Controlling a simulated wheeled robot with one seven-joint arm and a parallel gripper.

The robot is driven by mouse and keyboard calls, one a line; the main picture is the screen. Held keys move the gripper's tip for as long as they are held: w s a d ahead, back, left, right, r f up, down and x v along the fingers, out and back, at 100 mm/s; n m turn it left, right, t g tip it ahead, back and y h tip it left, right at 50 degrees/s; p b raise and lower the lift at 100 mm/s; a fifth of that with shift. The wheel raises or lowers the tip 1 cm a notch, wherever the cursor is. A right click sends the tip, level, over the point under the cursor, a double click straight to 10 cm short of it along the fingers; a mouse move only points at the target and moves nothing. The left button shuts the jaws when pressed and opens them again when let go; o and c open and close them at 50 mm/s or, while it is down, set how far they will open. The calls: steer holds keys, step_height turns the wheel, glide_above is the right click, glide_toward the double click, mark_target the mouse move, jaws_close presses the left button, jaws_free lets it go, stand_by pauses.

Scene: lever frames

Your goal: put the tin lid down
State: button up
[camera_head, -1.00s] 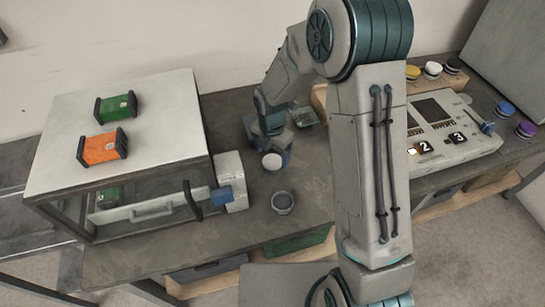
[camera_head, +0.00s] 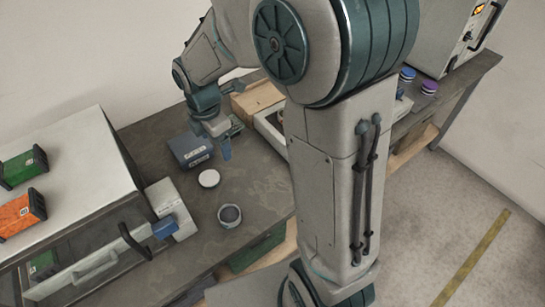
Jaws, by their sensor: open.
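The tin lid, a round white disc (camera_head: 209,178), lies flat on the dark bench top, apart from the tin. The open tin (camera_head: 229,214), a small round grey container with a dark inside, stands just in front of it. My gripper (camera_head: 216,142) is open, behind and slightly right of the lid, with a visible gap between them. Only part of its fingers shows against the dark blue box (camera_head: 188,151) behind. Nothing shows between the fingers.
A cabinet (camera_head: 75,150) with a green and an orange case on top stands left, with a black lever (camera_head: 134,242) at its front. A wooden block (camera_head: 257,97) and a panel lie behind my arm. Bare bench lies right of the tin.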

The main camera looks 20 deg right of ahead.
steer(key=s+d+r+m+t, duration=0.1)
steer(key=s+d+r+m, duration=0.2)
steer(key=s+d+m, duration=0.2)
steer(key=s+d+r+m+t, duration=0.1)
steer(key=s+d+r+m, duration=0.3)
steer(key=s+m, duration=0.7)
steer(key=d+m, duration=0.1)
steer(key=m, duration=0.5)
steer(key=shift+s, duration=0.35)
